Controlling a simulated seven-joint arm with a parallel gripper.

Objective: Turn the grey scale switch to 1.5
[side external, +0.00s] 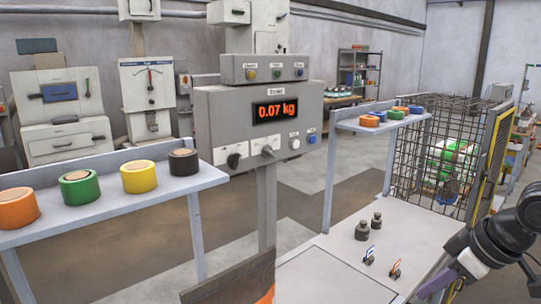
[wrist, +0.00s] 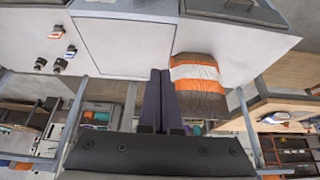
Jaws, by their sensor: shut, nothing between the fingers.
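The grey scale switch (side external: 267,151) is a small knob on a white label plate on the front of the grey scale box (side external: 215,125). Its marks are too small to read. A black knob (side external: 234,160) sits to its left. The display (side external: 275,110) reads 0.07 kg in orange. My gripper (wrist: 160,72) shows in the wrist view with its two dark purple fingers together and empty. In the side view it is low at the right, over the white platform and well away from the switch. The switch does not show in the wrist view.
A left shelf (side external: 110,205) holds several tape rolls. Weights (side external: 369,228) and small tags stand on the white platform (side external: 330,265). An orange, white and brown bag (wrist: 198,85) lies near the fingers in the wrist view. A wire cage (side external: 425,150) stands right.

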